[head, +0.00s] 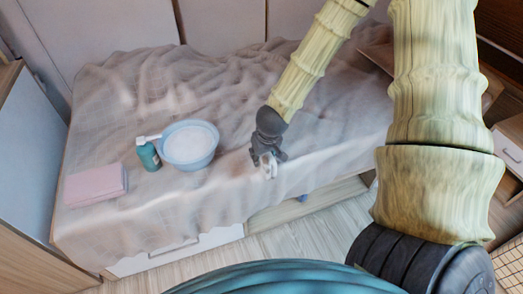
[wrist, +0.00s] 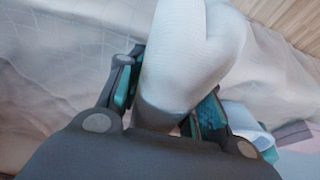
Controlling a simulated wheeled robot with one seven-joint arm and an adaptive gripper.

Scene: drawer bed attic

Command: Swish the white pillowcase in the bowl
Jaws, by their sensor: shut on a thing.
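The white pillowcase (wrist: 192,52) is a bunched white cloth between my fingers, filling the middle of the wrist view. My gripper (head: 266,160) is shut on it above the front part of the bed. In the head view only a small piece of the pillowcase (head: 270,172) shows below the fingers. The light-blue bowl (head: 190,164) rests on the bed cover, left of my gripper and apart from it, with white foam or suds inside. Part of the bowl also seems to show at the right of the wrist view (wrist: 262,141).
A teal bottle with a white pump (head: 148,157) stands just left of the bowl. A wooden cabinet stands at the left edge.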

